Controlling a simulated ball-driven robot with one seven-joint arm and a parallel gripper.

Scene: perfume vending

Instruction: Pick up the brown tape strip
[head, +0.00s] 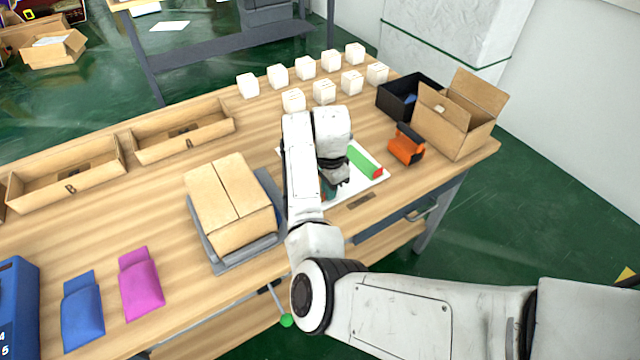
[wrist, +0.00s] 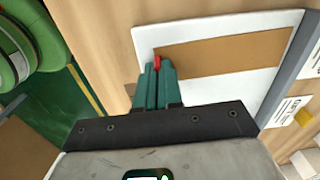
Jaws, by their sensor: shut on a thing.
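The brown tape strip (wrist: 225,52) lies across a white board (wrist: 145,40) in the wrist view. My gripper's teal fingers (wrist: 158,75) are closed together at the strip's left end, with a small red piece (wrist: 156,62) showing at their tips. The exact grip on the strip's end is partly hidden by the fingers. In the head view my gripper (head: 330,188) is low over the white board (head: 372,182), and my arm hides much of it; I cannot make out the strip there.
A green piece with a red end (head: 365,160) lies on the board. An orange dispenser (head: 406,145), an open carton (head: 455,115) and a black bin (head: 405,97) stand to the right. A closed carton (head: 230,200) on a grey scale is left. Several white boxes (head: 323,91) stand behind.

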